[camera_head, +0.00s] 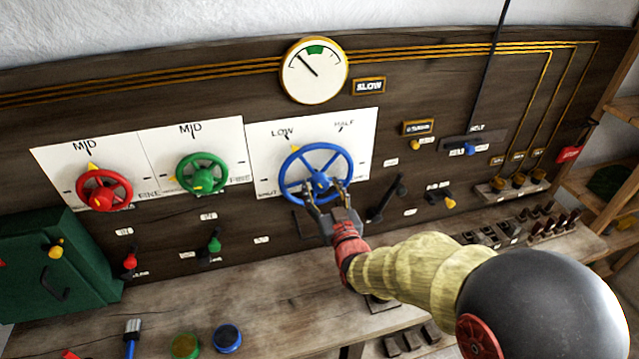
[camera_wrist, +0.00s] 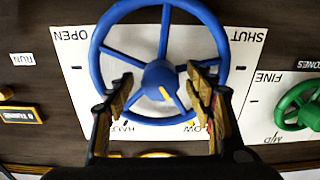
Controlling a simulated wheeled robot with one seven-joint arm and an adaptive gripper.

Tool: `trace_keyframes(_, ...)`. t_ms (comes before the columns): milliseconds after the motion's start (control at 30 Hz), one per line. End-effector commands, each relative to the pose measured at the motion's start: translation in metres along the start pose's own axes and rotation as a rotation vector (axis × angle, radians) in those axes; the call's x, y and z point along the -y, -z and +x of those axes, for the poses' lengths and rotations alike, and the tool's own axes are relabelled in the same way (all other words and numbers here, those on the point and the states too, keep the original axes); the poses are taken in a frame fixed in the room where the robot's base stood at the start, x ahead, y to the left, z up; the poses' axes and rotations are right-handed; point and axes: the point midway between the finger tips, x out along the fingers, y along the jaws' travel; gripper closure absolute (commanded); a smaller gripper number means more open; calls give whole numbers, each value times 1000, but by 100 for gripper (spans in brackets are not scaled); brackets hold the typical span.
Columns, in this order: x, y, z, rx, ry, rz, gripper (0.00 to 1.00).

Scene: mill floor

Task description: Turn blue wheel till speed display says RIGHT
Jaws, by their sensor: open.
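The blue wheel (camera_head: 316,173) is mounted on a white plate on the dark wooden panel. Its yellow pointer (camera_head: 294,148) is near the word LOW. The speed display (camera_head: 369,86) reads SLOW. My gripper (camera_head: 326,187) is open at the lower part of the wheel. In the wrist view, the gripper (camera_wrist: 159,76) has one finger on each side of the blue hub, overlapping the wheel (camera_wrist: 96,52) in the picture. I cannot tell whether either finger touches a spoke or the rim.
A round gauge (camera_head: 314,70) has its needle left of a green band. A red wheel (camera_head: 104,190) and a green wheel (camera_head: 202,173) are to the left, both under MID. A black lever (camera_head: 386,198) stands close right of my gripper. The bench (camera_head: 220,292) runs below.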

Motion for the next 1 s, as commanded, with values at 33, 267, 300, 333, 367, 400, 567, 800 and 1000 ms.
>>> trace_keyframes(33, 0, -1, 7, 0, 0, 0, 46)
trace_keyframes(267, 0, 0, 24, 1, 0, 0, 46)
trace_keyframes(300, 0, -1, 26, 2, 0, 0, 46)
trace_keyframes(333, 0, -1, 26, 2, 0, 0, 46)
trace_keyframes(367, 0, -1, 26, 2, 0, 0, 46)
trace_keyframes(400, 0, -1, 26, 2, 0, 0, 46)
trace_keyframes(567, 0, 0, 26, 2, 0, 0, 47)
trace_keyframes(800, 0, 0, 26, 1, 0, 0, 60)
trace_keyframes(1000, 0, 0, 26, 1, 0, 0, 72)
